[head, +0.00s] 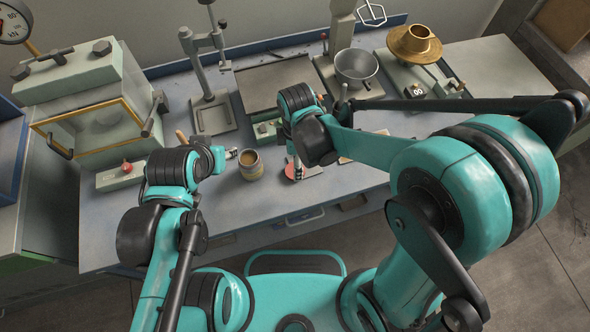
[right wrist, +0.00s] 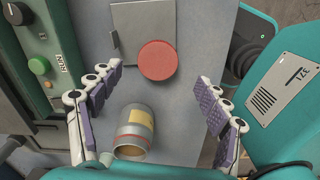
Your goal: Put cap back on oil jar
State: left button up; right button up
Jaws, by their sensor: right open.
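The oil jar (head: 251,166) stands upright and uncapped near the front of the bench, its open mouth showing. It also shows in the right wrist view (right wrist: 136,130), with a yellow label. The round red cap (right wrist: 159,60) lies on the bench apart from the jar; in the head view my right gripper partly covers it. My right gripper (right wrist: 160,80) is open and empty above the bench, its fingers spread to either side of the cap and jar. My left gripper (head: 230,153) is just left of the jar; its fingers are too small to tell their state or contact.
A grey plate (right wrist: 143,30) lies beside the cap. A green machine with buttons (right wrist: 38,66) borders the left of the right wrist view. A glass-fronted oven (head: 95,110), a stand (head: 212,115) and a metal bowl (head: 356,66) stand farther back. Bench in front of the jar is clear.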

notch_tip(320, 180, down, 5)
jog(key=b, duration=0.3)
jog(key=shift+w+a+f, duration=0.1)
jog(key=shift+w, duration=0.05)
jog(key=c, duration=0.8)
